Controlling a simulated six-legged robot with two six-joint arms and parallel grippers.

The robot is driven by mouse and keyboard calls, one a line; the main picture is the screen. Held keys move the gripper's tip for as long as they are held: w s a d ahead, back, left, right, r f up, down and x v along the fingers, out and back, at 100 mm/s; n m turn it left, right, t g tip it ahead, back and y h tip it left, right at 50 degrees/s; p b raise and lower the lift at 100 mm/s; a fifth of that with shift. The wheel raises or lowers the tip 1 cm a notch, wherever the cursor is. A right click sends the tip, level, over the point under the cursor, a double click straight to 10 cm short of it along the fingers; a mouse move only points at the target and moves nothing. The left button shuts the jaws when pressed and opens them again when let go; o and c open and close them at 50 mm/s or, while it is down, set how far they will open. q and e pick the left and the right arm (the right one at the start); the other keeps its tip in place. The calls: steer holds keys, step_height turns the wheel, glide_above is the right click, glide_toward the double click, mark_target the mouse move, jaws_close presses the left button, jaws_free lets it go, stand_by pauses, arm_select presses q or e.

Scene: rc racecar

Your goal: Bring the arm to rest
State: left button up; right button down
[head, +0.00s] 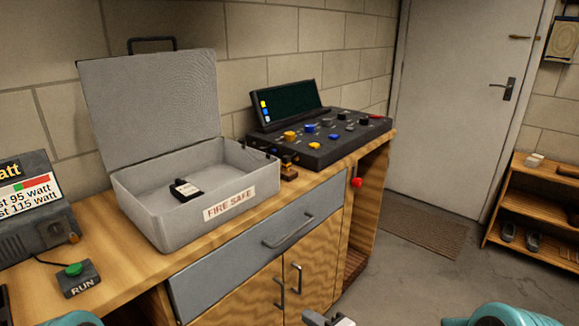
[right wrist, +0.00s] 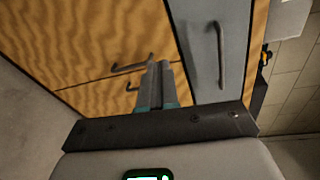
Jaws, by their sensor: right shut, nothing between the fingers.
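My right gripper (head: 328,319) shows only as a pale tip at the bottom edge of the head view, in front of the wooden cabinet doors (head: 262,294). In the right wrist view its two fingers (right wrist: 158,68) are together with nothing between them. They point towards the cabinet front, near a door handle (right wrist: 132,67); I cannot tell how far apart they are. Teal parts of my own arms show at the bottom of the head view. My left gripper is not in view.
A grey drawer (head: 255,235) with a handle is shut above the doors. On the workbench stand an open fire safe box (head: 160,226) holding a small black item, a control panel (head: 318,140) and a RUN button (head: 74,270). Open floor (head: 410,262) lies right, before a shoe rack (head: 535,203).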

steer(key=s+d+f+g+h, duration=0.35)
steer(key=s+f, duration=0.55)
steer(key=f, duration=0.3)
steer(key=s+d+f+n+g+h, duration=0.15)
steer(key=s+f+n+g, duration=0.25)
steer(key=s, duration=0.6)
steer(key=s+d+f+n+g+h, duration=0.15)
steer(key=s+f+n+g, duration=0.25)
steer(key=s, duration=0.6)
step_height(320, 180, up, 16)
steer(key=n+p, duration=0.1)
steer(key=p, duration=1.5)
steer(key=shift+r, duration=0.15)
steer(key=shift+a, duration=0.1)
